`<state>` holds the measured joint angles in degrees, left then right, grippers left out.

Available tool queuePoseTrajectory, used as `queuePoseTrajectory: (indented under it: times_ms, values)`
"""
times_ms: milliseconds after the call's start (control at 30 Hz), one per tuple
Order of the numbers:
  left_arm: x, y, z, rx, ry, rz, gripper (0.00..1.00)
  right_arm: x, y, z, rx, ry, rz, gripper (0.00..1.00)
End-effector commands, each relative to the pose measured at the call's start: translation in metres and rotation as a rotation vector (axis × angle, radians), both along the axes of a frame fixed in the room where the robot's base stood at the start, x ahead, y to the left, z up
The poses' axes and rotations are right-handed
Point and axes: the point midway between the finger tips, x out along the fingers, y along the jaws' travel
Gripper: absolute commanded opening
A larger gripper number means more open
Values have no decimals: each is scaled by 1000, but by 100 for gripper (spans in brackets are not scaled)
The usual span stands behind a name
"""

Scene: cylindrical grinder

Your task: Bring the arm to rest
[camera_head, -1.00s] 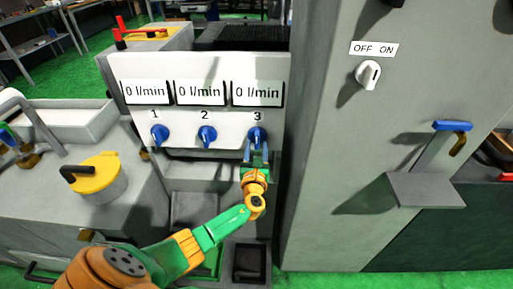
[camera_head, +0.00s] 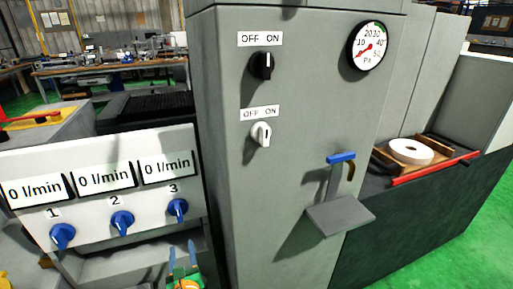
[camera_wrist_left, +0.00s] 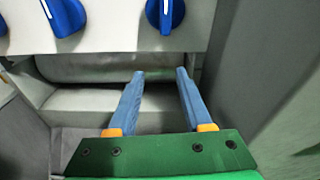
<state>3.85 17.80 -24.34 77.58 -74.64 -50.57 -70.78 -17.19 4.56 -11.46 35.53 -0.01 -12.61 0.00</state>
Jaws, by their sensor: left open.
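My left gripper (camera_head: 183,258) is at the bottom of the head view, below the blue knob 3 (camera_head: 177,208) on the white flow panel (camera_head: 100,150). In the left wrist view its two blue fingers (camera_wrist_left: 160,75) are apart with nothing between them. Knob 3 shows just above the fingertips in the left wrist view (camera_wrist_left: 165,14), apart from them. Most of the left arm is out of the head view. My right gripper is not in view.
A grey cabinet stands right of the panel with a black switch (camera_head: 262,66), a white switch (camera_head: 262,134) and a pressure gauge (camera_head: 368,47). A grey shelf with a blue handle (camera_head: 341,157) sticks out from it. A white grinding wheel (camera_head: 410,152) lies at the right.

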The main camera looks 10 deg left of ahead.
Motion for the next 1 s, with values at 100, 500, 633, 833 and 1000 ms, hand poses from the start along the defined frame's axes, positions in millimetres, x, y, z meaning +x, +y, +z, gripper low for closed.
queuePoseTrajectory:
  times_ms: [100,500,633,833,1000]
  values:
    - [-47,-2,-103,-413,133,109,50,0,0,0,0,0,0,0]
    - [-336,-92,-306,-1722,-55,1431,50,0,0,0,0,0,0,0]
    - [-373,-105,-312,-1803,-223,1692,50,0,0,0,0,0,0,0]
    - [-377,-106,-312,-1812,-249,1724,50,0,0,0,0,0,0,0]
    - [-377,-106,-312,-1812,-249,1724,50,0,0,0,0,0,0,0]
